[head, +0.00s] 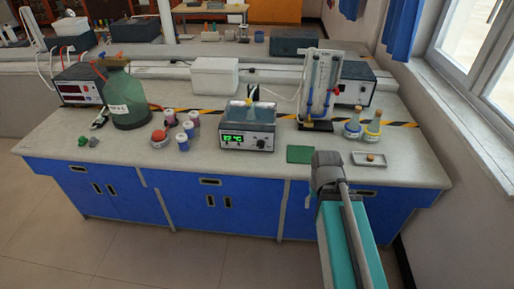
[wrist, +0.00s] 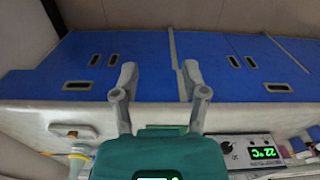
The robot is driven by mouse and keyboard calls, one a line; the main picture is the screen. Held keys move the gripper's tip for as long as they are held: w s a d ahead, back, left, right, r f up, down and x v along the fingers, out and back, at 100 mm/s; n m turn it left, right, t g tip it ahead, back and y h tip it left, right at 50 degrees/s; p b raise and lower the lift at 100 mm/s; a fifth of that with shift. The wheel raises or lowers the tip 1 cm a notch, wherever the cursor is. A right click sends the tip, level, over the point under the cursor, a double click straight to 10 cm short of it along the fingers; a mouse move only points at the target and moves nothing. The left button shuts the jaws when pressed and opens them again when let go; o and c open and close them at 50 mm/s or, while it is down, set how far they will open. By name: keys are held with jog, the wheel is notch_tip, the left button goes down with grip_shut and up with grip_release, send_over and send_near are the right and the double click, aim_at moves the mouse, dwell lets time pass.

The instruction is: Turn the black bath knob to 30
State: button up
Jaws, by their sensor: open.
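The water bath (head: 247,128) is a grey box on the bench, with a green lit display on its front that seems to read 22 °C. The black bath knob (head: 261,144) is on the same front panel, right of the display. In the wrist view, which looks upside down, the knob (wrist: 226,149) is at the lower right beside the display. My gripper (wrist: 158,80) is open and empty, its two fingers spread in front of the blue cabinet fronts, apart from the knob. In the head view my arm hides the fingers.
A green mat (head: 300,154) lies right of the bath, and a small tray (head: 369,159) lies further right. Two flasks (head: 373,131) stand behind the tray. Blue-and-white jars (head: 183,142) and a large green bottle (head: 125,100) stand to the left. The bench's front edge is near the bath.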

jog(key=o, duration=0.4)
jog(key=shift+d+f, duration=0.1)
jog(key=shift+f, duration=0.05)
jog(key=w+f+n+t+h+b, duration=0.3)
jog(key=w+n+t+b, duration=0.1)
jog(key=w+n+b, duration=0.3)
jog(key=w+f+n+t+h+b, duration=0.3)
jog(key=w+n+t+b, duration=0.2)
jog(key=w+n+b, duration=0.2)
jog(key=w+a+n+t+y+b, duration=0.1)
jog(key=w+a+n+t+b, duration=0.1)
jog(key=a+n, duration=0.4)
jog(key=w+a+n+t+y+b, duration=0.2)
jog(key=a+n+t+b, duration=0.2)
jog(key=a+n, duration=0.3)
jog(key=w+a+n+t+y+b, duration=0.1)
jog(key=w+a+n+t+b, duration=0.1)
jog(key=a+n, duration=0.5)
jog(key=shift+r+n+t+y+b, duration=0.25)
jog(key=shift+n+t+y+b, duration=0.35)
jog(key=shift+b, duration=0.6)
